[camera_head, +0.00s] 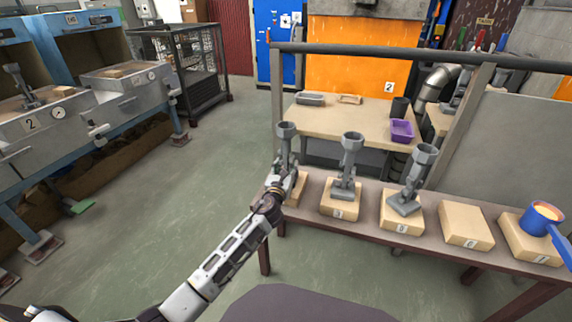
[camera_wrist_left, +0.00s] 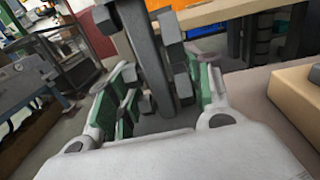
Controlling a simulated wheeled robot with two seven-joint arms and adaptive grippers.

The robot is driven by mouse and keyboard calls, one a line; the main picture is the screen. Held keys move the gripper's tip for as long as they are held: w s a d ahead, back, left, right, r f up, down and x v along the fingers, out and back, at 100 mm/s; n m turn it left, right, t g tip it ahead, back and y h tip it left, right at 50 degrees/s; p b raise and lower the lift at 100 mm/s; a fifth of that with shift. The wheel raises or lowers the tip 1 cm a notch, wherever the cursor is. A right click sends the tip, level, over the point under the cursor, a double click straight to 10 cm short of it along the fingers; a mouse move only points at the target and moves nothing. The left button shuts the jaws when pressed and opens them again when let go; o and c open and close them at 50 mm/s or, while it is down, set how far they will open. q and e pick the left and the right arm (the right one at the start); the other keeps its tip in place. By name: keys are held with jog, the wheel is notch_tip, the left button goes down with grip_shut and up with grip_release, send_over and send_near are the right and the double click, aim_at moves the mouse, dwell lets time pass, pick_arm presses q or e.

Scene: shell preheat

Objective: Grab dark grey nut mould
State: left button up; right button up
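Three dark grey moulds with tall stems and flared cups stand on tan blocks on the long bench. My left gripper (camera_head: 283,168) is at the leftmost mould (camera_head: 287,131), in front of its lower stem. In the left wrist view, this mould's dark stem (camera_wrist_left: 146,50) and side lugs stand between the green-padded fingers of my left gripper (camera_wrist_left: 165,95). The fingers look spread, with a gap on the right side. The mould's foot is hidden. The middle mould (camera_head: 351,155) and the right mould (camera_head: 413,178) stand free. My right gripper is out of view.
An empty tan block (camera_head: 466,224) and a blue ladle (camera_head: 541,220) with orange contents are at the bench's right. A post (camera_head: 276,90) and overhead rail stand close to my left gripper. Blue-framed machines stand left; floor between is clear.

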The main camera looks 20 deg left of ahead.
aim_at(285, 147)
pick_arm(q)
jog(key=shift+r, duration=0.1)
jog(key=c, duration=0.6)
jog(key=shift+o, duration=0.2)
jog(key=shift+r, duration=0.2)
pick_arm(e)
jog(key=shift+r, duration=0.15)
pick_arm(q)
jog(key=shift+r+p, duration=0.9)
jog(key=shift+r, duration=0.2)
notch_tip(285, 147, up, 6)
jog(key=p, duration=0.3)
jog(key=shift+f, duration=0.1)
jog(key=shift+r+p, duration=0.6)
jog(key=shift+r, duration=0.2)
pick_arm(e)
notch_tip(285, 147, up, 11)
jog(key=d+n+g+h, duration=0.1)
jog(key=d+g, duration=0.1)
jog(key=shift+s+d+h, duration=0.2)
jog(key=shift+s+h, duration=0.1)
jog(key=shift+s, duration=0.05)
